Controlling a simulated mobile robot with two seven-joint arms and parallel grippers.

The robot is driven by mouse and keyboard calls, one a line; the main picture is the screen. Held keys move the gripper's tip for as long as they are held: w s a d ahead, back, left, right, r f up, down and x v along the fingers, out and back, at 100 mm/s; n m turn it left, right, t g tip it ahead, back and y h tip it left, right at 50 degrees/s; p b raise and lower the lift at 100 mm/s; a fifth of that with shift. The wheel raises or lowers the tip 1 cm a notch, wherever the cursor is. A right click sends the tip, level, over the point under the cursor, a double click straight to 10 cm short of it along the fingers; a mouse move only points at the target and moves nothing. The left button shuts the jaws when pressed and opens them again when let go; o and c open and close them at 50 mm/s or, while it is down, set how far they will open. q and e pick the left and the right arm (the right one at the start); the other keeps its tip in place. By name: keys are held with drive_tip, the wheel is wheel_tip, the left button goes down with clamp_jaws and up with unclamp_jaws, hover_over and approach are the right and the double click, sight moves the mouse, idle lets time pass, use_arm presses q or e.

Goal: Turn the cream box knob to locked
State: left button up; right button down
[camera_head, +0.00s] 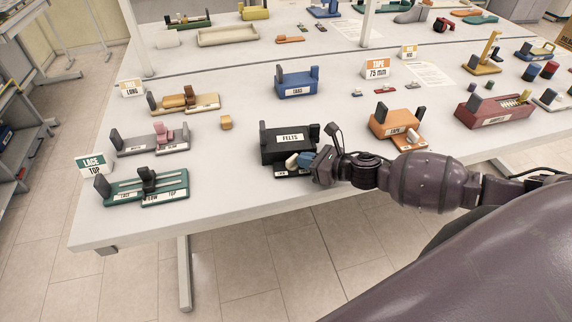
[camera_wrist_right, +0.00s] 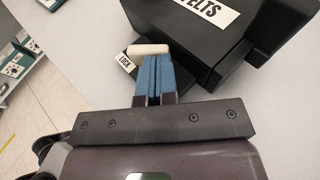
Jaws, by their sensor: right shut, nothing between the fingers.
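The black box labelled "FELTS" (camera_head: 290,140) stands near the front edge of the table, and it also shows in the wrist view (camera_wrist_right: 185,30). A cream knob (camera_head: 292,160) sits low at the box's front; in the wrist view the cream knob (camera_wrist_right: 148,49) lies just beyond my fingertips. A small white label reading "LOCK" (camera_wrist_right: 126,62) is beside it. My right gripper (camera_head: 303,160) has blue fingers pressed together, with nothing between them. The fingertips (camera_wrist_right: 150,60) are at the knob; I cannot tell whether they touch it. My left gripper is not in view.
A green fixture (camera_head: 115,189) and a grey one with a pink part (camera_head: 135,142) stand to the left. A small tan block (camera_head: 226,122) lies between. A blue fixture (camera_head: 296,86) stands behind the box, and an orange one (camera_head: 392,122) to its right.

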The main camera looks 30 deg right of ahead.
drive_tip(key=shift+w+d+f+n+g+y+b, duration=0.2)
drive_tip(key=shift+d+f+n+g+y+b, duration=0.05)
drive_tip(key=shift+n+g+y+b, duration=0.4)
drive_tip(key=shift+w+d+r+n+g+y+b, duration=0.1)
drive_tip(key=shift+n+g+y+b, duration=0.25)
drive_tip(key=shift+n+y+b, duration=0.15)
drive_tip(key=shift+r+n, duration=0.1)
drive_tip(key=shift+n, duration=0.15)
drive_tip(key=shift+y, duration=0.25)
idle(0.4)
drive_tip(key=shift+s+a+p, duration=0.3)
drive_tip(key=shift+a, duration=0.45)
drive_tip(key=shift+d, duration=0.1)
